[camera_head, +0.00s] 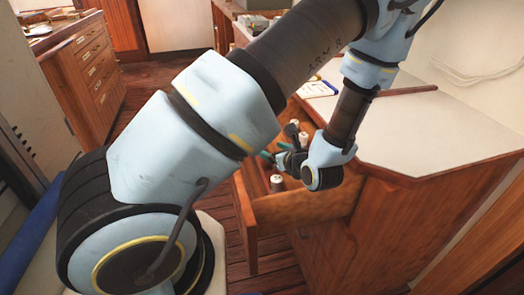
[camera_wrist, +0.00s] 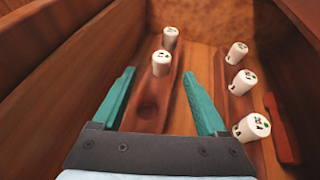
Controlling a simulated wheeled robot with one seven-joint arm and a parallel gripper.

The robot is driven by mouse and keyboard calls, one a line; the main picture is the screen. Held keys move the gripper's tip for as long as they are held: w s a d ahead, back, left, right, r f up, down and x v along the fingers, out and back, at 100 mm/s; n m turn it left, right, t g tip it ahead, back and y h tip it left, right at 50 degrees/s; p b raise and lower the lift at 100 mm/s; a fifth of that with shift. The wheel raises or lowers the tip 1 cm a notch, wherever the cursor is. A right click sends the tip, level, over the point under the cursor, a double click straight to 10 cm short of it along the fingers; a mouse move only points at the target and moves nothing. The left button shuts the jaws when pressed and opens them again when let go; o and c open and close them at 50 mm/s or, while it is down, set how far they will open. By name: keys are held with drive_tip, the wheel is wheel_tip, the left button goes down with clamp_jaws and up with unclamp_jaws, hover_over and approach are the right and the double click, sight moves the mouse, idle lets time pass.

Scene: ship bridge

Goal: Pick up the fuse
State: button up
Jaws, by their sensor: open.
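Several white cylindrical fuses stand in an open wooden drawer (camera_wrist: 60,75). In the wrist view, one fuse (camera_wrist: 161,63) shows between and beyond the fingertips, with another fuse (camera_wrist: 170,38) behind it. Three more stand in a row on the right: a far fuse (camera_wrist: 238,53), a middle fuse (camera_wrist: 242,82) and a near fuse (camera_wrist: 251,127). My gripper (camera_wrist: 158,71) is open, its teal fingers apart with nothing held. In the head view, my gripper (camera_head: 272,156) is over the drawer; a fuse (camera_head: 277,183) shows below it, and my arm hides much of the drawer.
The drawer's walls rise close on both sides of my gripper. A red piece (camera_wrist: 282,130) lies along the right side inside. An empty round hollow (camera_wrist: 148,111) shows in the left wooden holder. A white-topped counter (camera_head: 440,125) stands right of the drawer.

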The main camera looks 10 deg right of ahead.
drive_tip(key=x, duration=0.7)
drive_tip(key=shift+w+d+f, duration=0.1)
drive_tip(key=shift+d+f, duration=0.05)
drive_tip(key=shift+f, duration=0.05)
drive_tip(key=shift+c, duration=0.3)
clamp_jaws()
